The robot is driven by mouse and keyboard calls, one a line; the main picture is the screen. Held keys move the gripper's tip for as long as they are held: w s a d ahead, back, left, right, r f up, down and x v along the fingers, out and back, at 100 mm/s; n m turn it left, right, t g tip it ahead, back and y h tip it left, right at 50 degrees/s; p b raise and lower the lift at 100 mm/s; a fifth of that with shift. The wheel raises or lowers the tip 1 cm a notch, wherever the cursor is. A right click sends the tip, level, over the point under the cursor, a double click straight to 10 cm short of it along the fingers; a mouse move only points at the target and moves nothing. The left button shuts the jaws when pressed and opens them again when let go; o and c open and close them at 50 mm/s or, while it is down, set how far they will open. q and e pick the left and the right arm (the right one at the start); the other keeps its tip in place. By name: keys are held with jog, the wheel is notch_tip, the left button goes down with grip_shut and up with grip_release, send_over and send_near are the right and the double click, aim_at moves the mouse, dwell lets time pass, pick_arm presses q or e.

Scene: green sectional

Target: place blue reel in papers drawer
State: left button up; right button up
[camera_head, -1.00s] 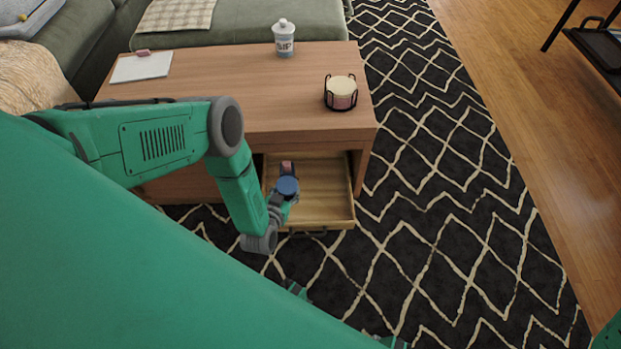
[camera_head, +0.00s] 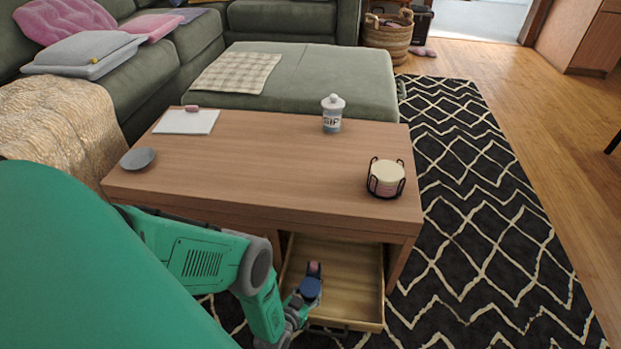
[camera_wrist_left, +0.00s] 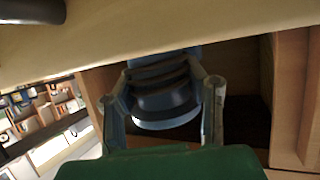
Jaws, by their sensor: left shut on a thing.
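The blue reel (camera_head: 310,288) is held in my left gripper (camera_head: 303,296), over the left part of the open drawer (camera_head: 352,272) under the coffee table. A small pinkish piece shows just behind the reel; I cannot tell what it belongs to. In the left wrist view, the reel (camera_wrist_left: 165,98) sits between the two fingers of the left gripper (camera_wrist_left: 164,88), which are shut on it. I cannot tell whether the reel touches the drawer's bottom. No papers show in the visible part of the drawer. My right gripper is not in view.
The coffee table (camera_head: 270,160) overhangs the drawer's back. On it are a white pad (camera_head: 187,122), a grey dish (camera_head: 138,158), a lidded jar (camera_head: 332,115) and a coaster holder (camera_head: 386,178). A green sofa stands behind. The patterned rug (camera_head: 480,220) is clear at right.

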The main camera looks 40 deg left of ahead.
pick_arm(q)
jog(key=shift+f, duration=0.8)
jog(key=shift+d+r, duration=0.15)
jog(key=shift+r, duration=0.05)
jog(key=shift+d+r, duration=0.1)
jog(key=shift+f, duration=0.7)
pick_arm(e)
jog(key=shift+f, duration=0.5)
pick_arm(q)
jog(key=o, duration=1.2)
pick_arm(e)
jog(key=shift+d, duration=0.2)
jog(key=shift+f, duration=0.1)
pick_arm(q)
jog(key=shift+r, duration=0.15)
